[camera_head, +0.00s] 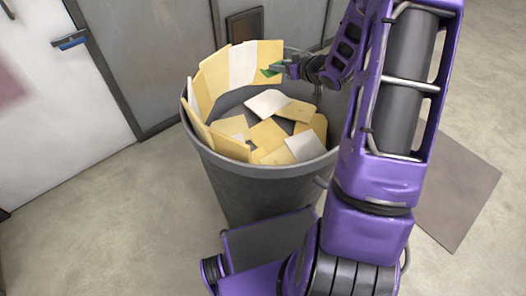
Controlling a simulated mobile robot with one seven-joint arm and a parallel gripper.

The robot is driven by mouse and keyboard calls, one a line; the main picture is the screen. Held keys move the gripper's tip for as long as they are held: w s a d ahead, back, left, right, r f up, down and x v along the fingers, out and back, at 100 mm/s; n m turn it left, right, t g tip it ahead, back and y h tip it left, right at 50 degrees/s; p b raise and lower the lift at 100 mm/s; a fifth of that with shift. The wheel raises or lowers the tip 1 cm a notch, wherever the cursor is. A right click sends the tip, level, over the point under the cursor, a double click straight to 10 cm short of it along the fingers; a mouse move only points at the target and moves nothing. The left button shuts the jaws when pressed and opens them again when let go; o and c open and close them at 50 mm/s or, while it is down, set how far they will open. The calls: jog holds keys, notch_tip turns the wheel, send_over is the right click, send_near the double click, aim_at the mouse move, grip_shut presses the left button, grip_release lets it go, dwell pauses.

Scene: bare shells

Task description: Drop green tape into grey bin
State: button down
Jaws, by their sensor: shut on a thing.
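The grey bin (262,176) is a large round open bin standing on the floor in the middle of the view. Several yellow and white flat pieces lie in it, and others stand along its inner wall. My gripper (277,69) is over the far right part of the bin's opening. It is shut on the green tape (271,71), of which only a small green part shows at the fingertips. My purple arm hides the right side of the bin.
A white door (65,100) with a blue handle (70,40) is at the left, and grey wall panels (160,50) stand behind the bin. A brown flat mat (458,190) lies on the floor at the right. The floor at the left is clear.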

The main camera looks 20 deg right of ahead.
notch_tip(320, 180, down, 4)
jog(key=shift+r+b, duration=0.2)
jog(key=shift+b, duration=1)
jog(key=shift+c, duration=2.3)
grip_release()
jog(key=p+v, duration=0.3)
jog(key=v, duration=1.4)
jog(key=shift+s, duration=0.2)
